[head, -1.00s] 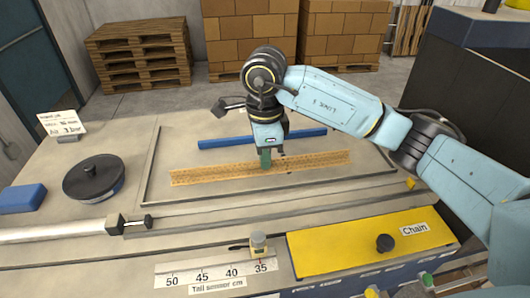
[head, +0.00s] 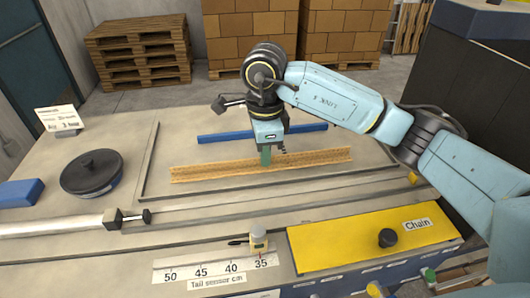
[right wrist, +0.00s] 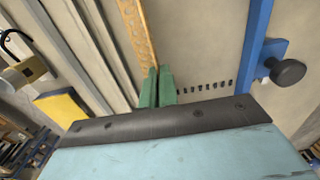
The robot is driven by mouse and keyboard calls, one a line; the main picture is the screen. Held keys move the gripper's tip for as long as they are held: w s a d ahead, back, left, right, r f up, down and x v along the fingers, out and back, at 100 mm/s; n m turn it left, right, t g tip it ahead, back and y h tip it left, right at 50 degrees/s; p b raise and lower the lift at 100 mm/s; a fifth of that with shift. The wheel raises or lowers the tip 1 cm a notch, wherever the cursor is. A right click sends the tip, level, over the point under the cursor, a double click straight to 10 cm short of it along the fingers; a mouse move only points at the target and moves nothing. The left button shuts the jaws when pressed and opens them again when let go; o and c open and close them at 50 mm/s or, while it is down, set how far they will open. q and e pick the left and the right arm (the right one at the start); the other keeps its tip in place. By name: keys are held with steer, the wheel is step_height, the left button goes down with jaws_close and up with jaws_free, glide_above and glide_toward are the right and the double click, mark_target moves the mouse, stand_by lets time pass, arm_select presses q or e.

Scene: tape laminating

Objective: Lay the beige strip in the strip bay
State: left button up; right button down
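The beige strip (head: 205,173), a long thin tan piece, lies roughly left to right inside a thin-railed rectangular area (head: 165,150) of the table, in front of a blue bar (head: 305,129). My right gripper (head: 265,157) comes down from above at about the strip's middle. In the right wrist view its green fingers (right wrist: 158,88) are close together, with the strip (right wrist: 137,28) running up from between them. I cannot tell whether the strip touches the table. Which part is the strip bay is not clear. My left gripper is out of view.
A black round lidded pot (head: 92,174) and a blue block (head: 20,193) stand at the left. A metal rail with a clamp (head: 113,219), a ruler scale (head: 215,268) and a yellow panel (head: 340,242) with a black knob lie in front.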

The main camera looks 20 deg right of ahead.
steer(key=shift+b, duration=0.5)
stand_by(0.9)
steer(key=shift+f+b, duration=0.65)
steer(key=shift+b, duration=0.45)
stand_by(1.1)
steer(key=c, duration=1.6)
jaws_free()
steer(key=shift+r, duration=0.15)
steer(key=shift+r+p, duration=1.55)
steer(key=shift+r, duration=1.3)
